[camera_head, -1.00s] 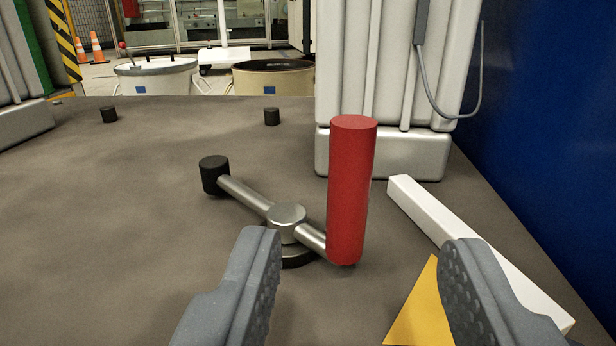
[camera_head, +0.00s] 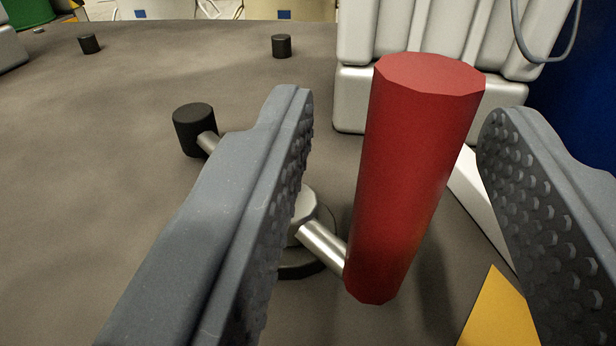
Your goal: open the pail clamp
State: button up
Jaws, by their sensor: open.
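The clamp has an upright red handle (camera_head: 412,175) on a metal crank arm (camera_head: 322,248) that runs from a round metal hub (camera_head: 306,208). A black knob (camera_head: 194,128) sits at the other end of the crank. My gripper (camera_head: 395,125) is open, with one grey studded finger on each side of the red handle. The handle stands between the fingers, with a gap visible on both sides. The left finger hides part of the hub and crank.
A white ribbed block (camera_head: 365,100) stands behind the handle. A white bar (camera_head: 474,190) and a yellow patch (camera_head: 497,312) lie at the right, beside a blue wall (camera_head: 592,90).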

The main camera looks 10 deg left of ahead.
jog(key=c, duration=0.8)
jog(key=shift+s+a, duration=0.35)
jog(key=shift+a+p, duration=0.15)
jog(key=shift+p, duration=0.15)
jog(key=shift+s+a, duration=0.35)
